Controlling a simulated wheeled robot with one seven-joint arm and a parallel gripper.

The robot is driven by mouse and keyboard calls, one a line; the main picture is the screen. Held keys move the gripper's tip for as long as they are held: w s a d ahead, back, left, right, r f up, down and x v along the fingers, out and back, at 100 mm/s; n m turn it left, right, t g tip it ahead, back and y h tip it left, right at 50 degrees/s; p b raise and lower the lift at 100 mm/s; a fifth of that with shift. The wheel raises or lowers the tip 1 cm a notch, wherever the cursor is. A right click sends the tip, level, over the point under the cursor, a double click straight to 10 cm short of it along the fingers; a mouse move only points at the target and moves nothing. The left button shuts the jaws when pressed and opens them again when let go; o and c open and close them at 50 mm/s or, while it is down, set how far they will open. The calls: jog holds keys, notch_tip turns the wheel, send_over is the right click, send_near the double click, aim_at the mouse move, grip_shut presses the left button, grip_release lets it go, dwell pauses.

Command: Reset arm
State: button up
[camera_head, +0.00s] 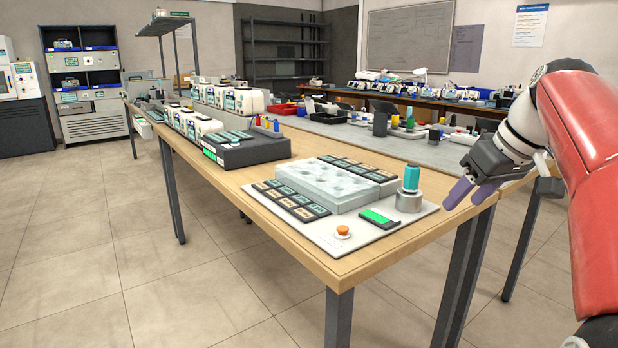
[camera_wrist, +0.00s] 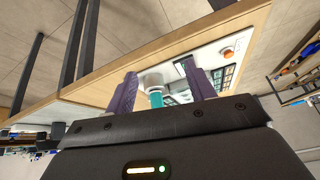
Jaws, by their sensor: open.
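My gripper (camera_head: 471,192) hangs in the air at the right in the head view, by the right end of the wooden table (camera_head: 300,242). Its two purple fingers are apart, and the wrist view shows nothing held between the fingertips (camera_wrist: 162,90). The teal-topped cylinder (camera_head: 411,178) stands upright in a grey round base (camera_head: 409,201) on the white board (camera_head: 322,232), left of my gripper and apart from it. In the wrist view the teal cylinder (camera_wrist: 156,98) shows between the fingers, farther off.
The white board also carries a pale block with shallow wells (camera_head: 335,186), dark labelled slides (camera_head: 291,203), a green-screened device (camera_head: 379,218) and an orange button (camera_head: 342,231). A dark box (camera_head: 240,151) and white machines stand farther along. Open floor (camera_head: 90,270) lies at left.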

jog(key=s+a+f+m+h, duration=0.1)
jog(key=s+a+f, duration=0.4)
jog(key=s+f, duration=0.5)
jog(key=s+a+f+m+h, duration=0.1)
jog(key=s+a+f+m, duration=0.2)
jog(key=s+a+f, duration=0.3)
jog(key=s+f, duration=0.4)
jog(key=f, duration=0.2)
jog(key=shift+s+a+t+h, duration=0.2)
jog(key=shift+t+h, duration=0.1)
jog(key=shift+h, duration=0.1)
jog(key=shift+f, duration=0.1)
